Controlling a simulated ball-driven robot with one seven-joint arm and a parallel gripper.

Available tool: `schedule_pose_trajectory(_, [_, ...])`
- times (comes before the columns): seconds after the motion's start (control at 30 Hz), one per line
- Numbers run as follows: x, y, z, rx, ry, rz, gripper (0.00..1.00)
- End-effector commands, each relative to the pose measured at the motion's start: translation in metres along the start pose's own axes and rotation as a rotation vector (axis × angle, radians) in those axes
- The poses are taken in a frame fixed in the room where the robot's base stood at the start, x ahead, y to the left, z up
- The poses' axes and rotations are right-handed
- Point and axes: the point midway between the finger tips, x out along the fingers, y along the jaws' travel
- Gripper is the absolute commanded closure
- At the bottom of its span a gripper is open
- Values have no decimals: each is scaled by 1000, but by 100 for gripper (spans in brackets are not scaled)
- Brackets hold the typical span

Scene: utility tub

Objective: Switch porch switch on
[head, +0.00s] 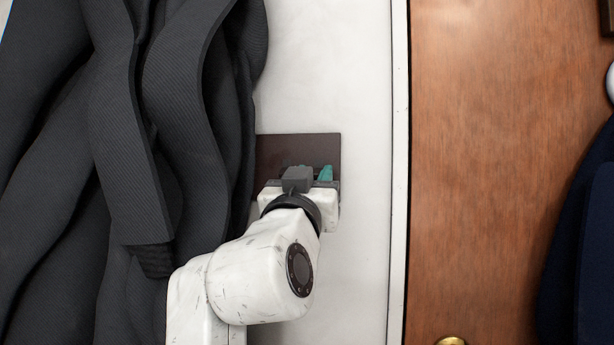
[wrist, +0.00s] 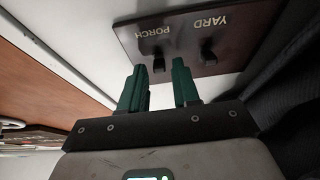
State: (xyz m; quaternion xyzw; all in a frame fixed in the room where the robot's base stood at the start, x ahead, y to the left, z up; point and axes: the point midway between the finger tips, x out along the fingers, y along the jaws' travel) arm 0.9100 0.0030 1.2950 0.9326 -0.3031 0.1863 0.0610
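A dark brown switch plate (head: 298,143) is on the white wall in the head view, with my gripper (head: 308,176) in front of its lower part, hiding the switches. In the wrist view the plate (wrist: 185,45) shows tilted, with its labels upside down. The porch switch (wrist: 159,62) is a small black toggle beside the word PORCH. The yard switch (wrist: 208,53) is a similar toggle to its right in that view. My gripper (wrist: 159,75) is open, its two green fingers apart and empty. The porch toggle appears in line with the gap between the fingertips. Contact cannot be told.
A dark grey coat (head: 180,130) hangs just left of the plate, close to my arm. A brown wooden door (head: 490,150) with a brass knob (head: 451,341) is to the right, past the white frame (head: 399,170). Dark blue cloth (head: 590,250) hangs at far right.

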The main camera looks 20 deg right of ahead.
Motion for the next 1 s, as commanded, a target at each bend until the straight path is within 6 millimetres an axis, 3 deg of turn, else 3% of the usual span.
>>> schedule_pose_trajectory(0.3, [0,0,0,0,0,0,100])
schedule_pose_trajectory(0.7, [0,0,-4,0,-18,0,100])
schedule_pose_trajectory(1.0, [3,-1,-17,2,-170,-1,100])
